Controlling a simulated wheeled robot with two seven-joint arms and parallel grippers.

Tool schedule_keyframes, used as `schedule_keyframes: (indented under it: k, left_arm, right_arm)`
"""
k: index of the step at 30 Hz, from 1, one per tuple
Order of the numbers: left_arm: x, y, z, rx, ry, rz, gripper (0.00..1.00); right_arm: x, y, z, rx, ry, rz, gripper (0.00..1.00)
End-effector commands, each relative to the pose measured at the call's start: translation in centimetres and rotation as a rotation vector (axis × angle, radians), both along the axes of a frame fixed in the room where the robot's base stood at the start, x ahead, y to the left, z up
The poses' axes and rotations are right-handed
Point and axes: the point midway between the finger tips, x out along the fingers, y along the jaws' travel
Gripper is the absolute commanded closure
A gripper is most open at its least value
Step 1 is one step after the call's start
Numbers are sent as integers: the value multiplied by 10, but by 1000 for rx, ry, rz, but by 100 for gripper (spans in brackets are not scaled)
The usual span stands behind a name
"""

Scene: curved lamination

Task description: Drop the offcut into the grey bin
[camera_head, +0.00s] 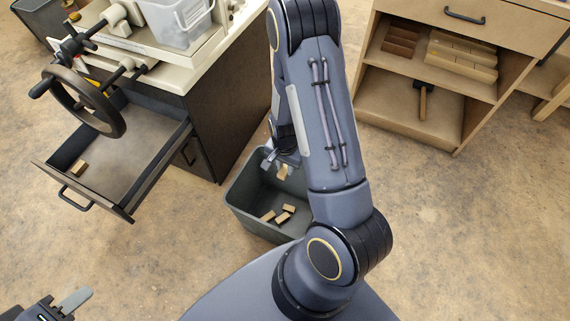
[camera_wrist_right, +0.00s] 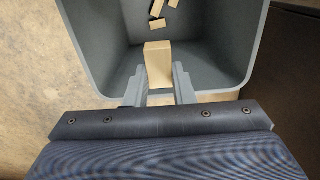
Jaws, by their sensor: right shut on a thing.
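The grey bin (camera_head: 250,207) stands on the floor below my right arm, and its inside also fills the top of the right wrist view (camera_wrist_right: 210,55). My right gripper (camera_head: 279,167) is over the bin, shut on the offcut (camera_head: 284,173), a pale wooden block. In the right wrist view the offcut (camera_wrist_right: 158,68) sits between the two fingertips, above the bin's floor. My arm hides part of the bin in the head view. My left gripper (camera_head: 62,304) is partly in view at the bottom left corner, and its opening is unclear.
Several wooden pieces (camera_head: 284,214) lie in the bin. An open drawer (camera_head: 125,152) with a small block (camera_head: 80,168) juts from the workbench (camera_head: 205,90) at left, below a handwheel (camera_head: 110,125). A shelf cabinet (camera_head: 440,125) stands at right. The floor at lower right is clear.

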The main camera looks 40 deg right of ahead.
Motion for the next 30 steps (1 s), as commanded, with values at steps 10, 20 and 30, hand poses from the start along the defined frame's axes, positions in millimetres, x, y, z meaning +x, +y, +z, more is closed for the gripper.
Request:
schedule_keyframes:
  k: [10, 20, 30]
  left_arm:
    - [0, 0, -29, 0, 0, 0, 64]
    - [0, 0, -28, 0, 0, 0, 64]
    - [0, 0, -28, 0, 0, 0, 64]
  right_arm:
    - [0, 0, -34, 0, -1, 2, 99]
    - [1, 0, -33, 0, -1, 2, 66]
    - [1, 0, -33, 0, -1, 3, 52]
